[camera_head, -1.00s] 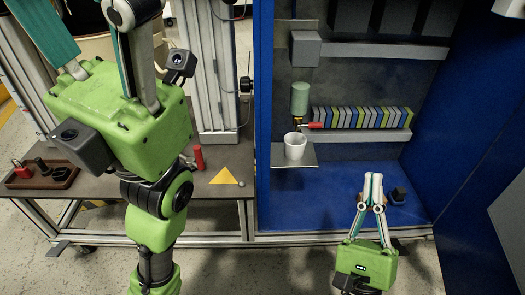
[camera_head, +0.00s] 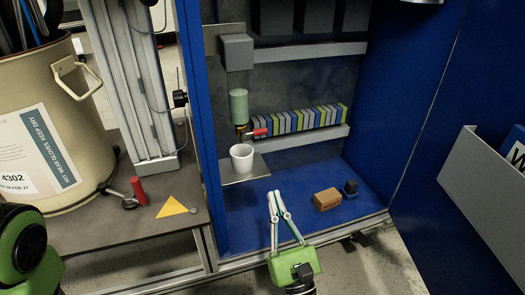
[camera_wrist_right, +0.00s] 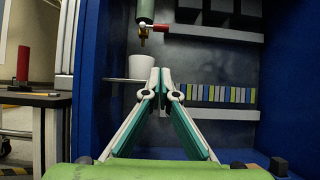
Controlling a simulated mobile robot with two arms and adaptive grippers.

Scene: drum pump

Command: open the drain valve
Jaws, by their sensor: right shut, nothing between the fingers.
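A green bottle (camera_head: 239,105) hangs at the cabinet's back with a brass valve (camera_head: 240,131) below it. The valve's red lever (camera_head: 260,132) points right, roughly level; it also shows in the right wrist view (camera_wrist_right: 160,28). A white cup (camera_head: 242,158) stands beneath the valve. On the table, a fitting with an upright red handle (camera_head: 138,190) sits at the drum's foot. I cannot tell which of the two is the drain valve. My right gripper (camera_head: 274,195) is shut and empty, below and in front of the cup, apart from the lever. My left gripper is out of view.
A brown block (camera_head: 327,199) and a small dark object (camera_head: 349,188) lie on the blue cabinet floor. Striped books or folders (camera_head: 300,118) line the shelf right of the lever. A large beige drum (camera_head: 45,120) and a yellow triangle (camera_head: 172,207) are on the table.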

